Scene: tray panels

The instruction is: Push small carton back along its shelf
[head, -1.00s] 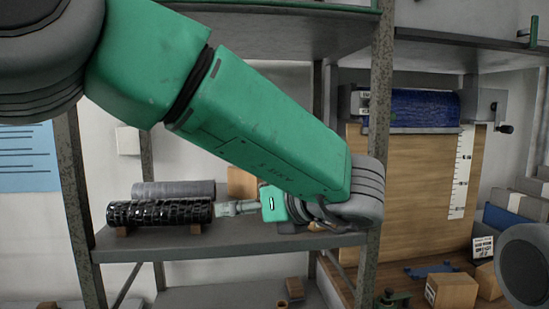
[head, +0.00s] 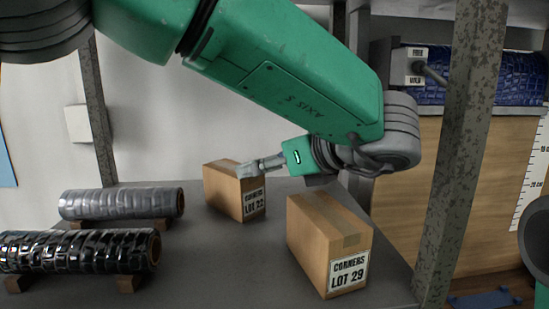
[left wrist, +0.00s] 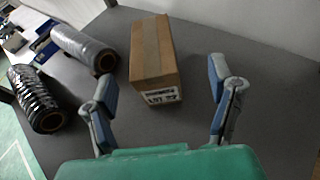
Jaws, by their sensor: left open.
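Two brown cartons stand on a grey shelf (head: 190,260). The carton labelled LOT 22 (head: 222,192) is farther back and looks smaller in the head view. The carton labelled LOT 29 (head: 312,235) stands nearer, to the right. My left gripper (head: 250,168) is at the LOT 22 carton, its fingers overlapping the carton's upper right part in the head view. In the left wrist view the open fingers (left wrist: 161,78) are spread with a carton (left wrist: 151,48) ahead between them; contact cannot be told. My right gripper is out of view.
A grey wrapped roll (head: 120,203) and a black wrapped roll (head: 75,250) lie on wooden blocks left of the cartons. A metal shelf post (head: 465,140) stands at the right. Bare shelf lies between the rolls and the LOT 29 carton.

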